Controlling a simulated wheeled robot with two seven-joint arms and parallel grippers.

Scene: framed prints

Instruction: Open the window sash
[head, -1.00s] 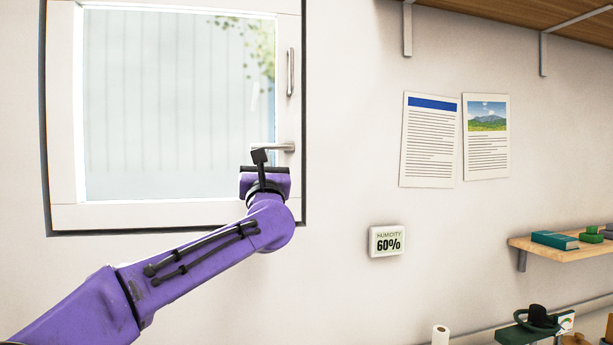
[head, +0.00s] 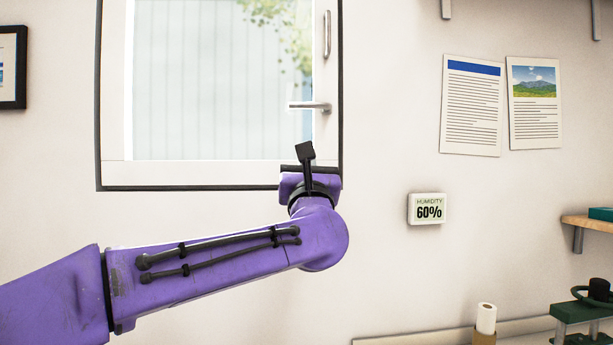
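The window sash (head: 210,172) has a white frame around a pale glass pane and sits in a dark surround. It looks shut in the head view. A metal lever handle (head: 310,106) on its right side lies horizontal, pointing left. A vertical metal pull bar (head: 327,35) is above it. My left gripper (head: 305,151) is in front of the sash's lower right corner, below the lever and apart from it in the picture. Its fingers are seen from behind and mostly hidden, so their opening cannot be told. My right gripper is out of view.
Two paper sheets (head: 472,105) and a humidity display (head: 427,209) are on the wall to the right. A shelf (head: 588,221) juts out at the far right. A paper roll (head: 486,319) stands at lower right. A dark framed print (head: 12,67) hangs at left.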

